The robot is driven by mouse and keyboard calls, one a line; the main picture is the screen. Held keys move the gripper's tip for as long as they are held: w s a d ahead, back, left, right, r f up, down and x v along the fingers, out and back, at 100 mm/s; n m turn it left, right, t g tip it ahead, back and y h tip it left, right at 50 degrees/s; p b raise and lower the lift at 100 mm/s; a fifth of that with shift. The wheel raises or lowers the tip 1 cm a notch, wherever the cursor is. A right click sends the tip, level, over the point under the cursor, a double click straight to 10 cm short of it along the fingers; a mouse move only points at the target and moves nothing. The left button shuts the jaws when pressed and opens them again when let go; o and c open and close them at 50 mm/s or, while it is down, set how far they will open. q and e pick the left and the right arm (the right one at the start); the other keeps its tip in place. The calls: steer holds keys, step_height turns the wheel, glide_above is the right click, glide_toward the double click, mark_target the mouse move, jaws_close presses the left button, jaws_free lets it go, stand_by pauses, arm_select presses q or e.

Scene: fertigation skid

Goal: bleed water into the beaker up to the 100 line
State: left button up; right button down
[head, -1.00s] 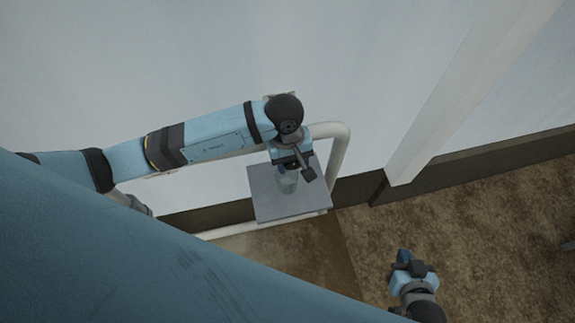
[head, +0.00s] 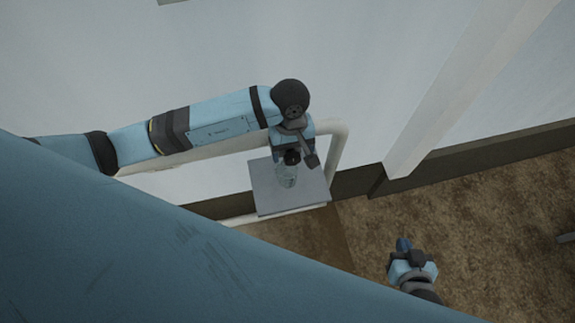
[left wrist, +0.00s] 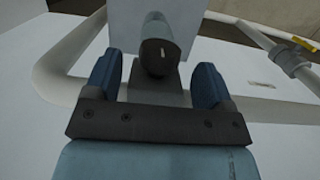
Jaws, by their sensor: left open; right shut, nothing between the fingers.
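My left gripper (head: 293,148) is just above a small grey platform (head: 262,197) in the head view. A clear beaker (head: 287,178) stands on the platform, partly covered by a dark round knob (head: 292,157) at the gripper. In the left wrist view the open fingers (left wrist: 155,72) stand on either side of this knob (left wrist: 158,58), which has a white mark. I cannot tell whether they touch it. The beaker (left wrist: 172,28) appears beyond it. The scale and any water level cannot be read. My right gripper (head: 405,248) is shut and empty over the brown floor.
A pale pipe frame (head: 340,150) bends around the platform's right side, close to my left gripper. A pipe fitting (left wrist: 290,57) with a yellow part (left wrist: 305,43) shows at the right in the wrist view. A white wall (head: 230,60) stands behind.

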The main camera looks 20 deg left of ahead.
arm_select(q)
step_height(320, 180, up, 11)
steer(key=w+p, duration=0.1)
steer(key=p, duration=0.2)
steer(key=shift+w+a, duration=0.2)
steer(key=shift+a, duration=0.25)
steer(key=shift+f, duration=0.1)
